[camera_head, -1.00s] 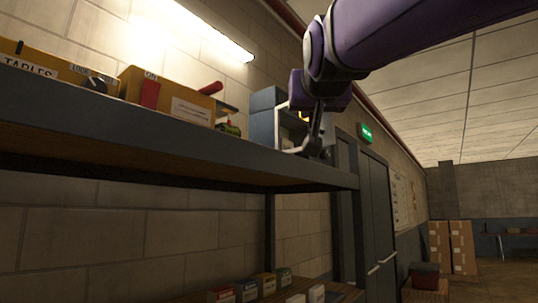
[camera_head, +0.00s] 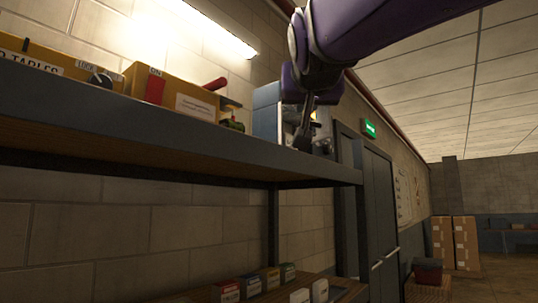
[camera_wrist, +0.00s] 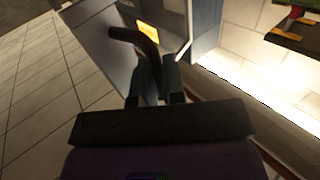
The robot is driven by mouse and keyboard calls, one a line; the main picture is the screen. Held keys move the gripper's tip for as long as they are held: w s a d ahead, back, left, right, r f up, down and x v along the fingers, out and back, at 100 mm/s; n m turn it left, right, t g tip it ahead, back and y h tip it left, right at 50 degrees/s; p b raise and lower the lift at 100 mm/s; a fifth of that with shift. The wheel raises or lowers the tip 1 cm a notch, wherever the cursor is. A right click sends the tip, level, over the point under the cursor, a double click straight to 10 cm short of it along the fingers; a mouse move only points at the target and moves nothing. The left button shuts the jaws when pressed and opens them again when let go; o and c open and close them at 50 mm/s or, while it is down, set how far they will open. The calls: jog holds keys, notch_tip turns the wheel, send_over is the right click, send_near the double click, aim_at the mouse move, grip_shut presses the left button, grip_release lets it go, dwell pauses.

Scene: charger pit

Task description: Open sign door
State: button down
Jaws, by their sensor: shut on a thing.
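A blue-grey box (camera_head: 266,110) stands at the right end of the shelf in the head view. Its front faces right and shows a yellow patch, partly hidden by my gripper. In the wrist view I see the pale front (camera_wrist: 100,50) of this box, with a yellow sign panel (camera_wrist: 148,33) and a blue-grey side edge (camera_wrist: 205,25). A dark curved handle (camera_wrist: 138,40) stands out from the front. My gripper (camera_wrist: 158,80) is shut on the handle; it also shows in the head view (camera_head: 303,138). I cannot tell how far the door stands open.
The shelf (camera_head: 150,130) carries yellow boxes (camera_head: 170,95) with a red switch and labels to the left. Small boxes (camera_head: 265,280) lie on a lower shelf. Grey double doors (camera_head: 375,210) and a green exit sign (camera_head: 369,128) are beyond. Floor at right is open.

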jog(key=shift+s+a+r, duration=0.25)
jog(key=shift+s+a, duration=0.1)
jog(key=shift+a, duration=0.2)
jog(key=c, duration=1.2)
grip_release()
jog(key=shift+w+f, duration=0.2)
jog(key=shift+c, duration=0.2)
jog(key=s, duration=1)
jog(key=shift+s+d, duration=0.1)
jog(key=s+d+f+g, duration=0.1)
jog(key=d+f+g, duration=0.2)
jog(key=d+f, duration=0.45)
jog(key=d+f+g, duration=0.3)
jog(key=d+f, duration=0.2)
jog(key=f, duration=0.6)
jog(key=s+d+f+g, duration=0.1)
jog(key=d+f+g, duration=0.1)
jog(key=d+f, duration=0.6)
jog(key=s+f+g, duration=0.2)
jog(key=f, duration=0.5)
jog(key=s+f+n+g+y, duration=0.1)
jog(key=s+f+g, duration=0.1)
jog(key=f, duration=0.6)
jog(key=shift+s+d+f+g, duration=0.2)
jog(key=shift+s+d+g, duration=0.1)
jog(key=shift+s, duration=0.05)
